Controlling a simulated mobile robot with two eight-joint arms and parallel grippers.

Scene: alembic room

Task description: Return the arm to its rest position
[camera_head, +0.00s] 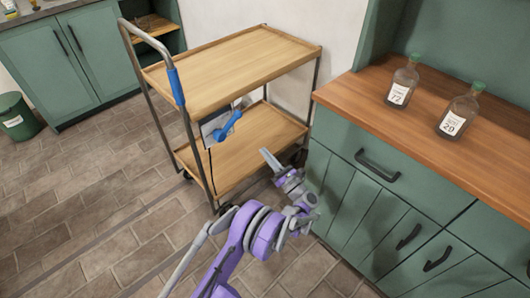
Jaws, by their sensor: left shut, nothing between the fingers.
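My left arm is purple and grey and comes in from the bottom of the head view. Its gripper (268,157) is shut and empty. It is held in the air in front of the cart's right end and left of the green cabinet. It appears to touch nothing. My right gripper is out of view.
A two-shelf wooden cart (235,68) with a blue-gripped handle stands ahead. A green cabinet (345,190) with a wooden top is on the right. Two labelled bottles, one (403,82) left of the other (458,112), stand on it. A green bin (17,117) is far left. Brick floor lies open at left.

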